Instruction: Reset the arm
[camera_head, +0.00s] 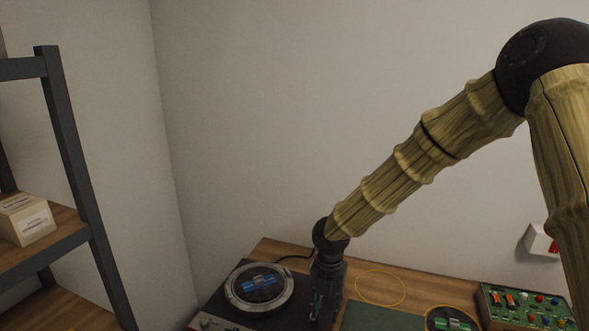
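My arm reaches in from the right, bends at a dark elbow joint and slopes down to the left. My gripper (318,310) is at its lower end and points down over the wooden table (425,288). It is just right of the turntable-like unit (235,309). The gripper is dark and small here, so I cannot tell whether its fingers are open or shut. I cannot make out anything held in it.
A round disc (259,288) with a blue part sits on the unit. A green mat (380,318), a yellow ring (381,287), another round item (450,320) and a green control panel (525,308) are to the right. A shelf (75,160) with a box (27,220) stands left.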

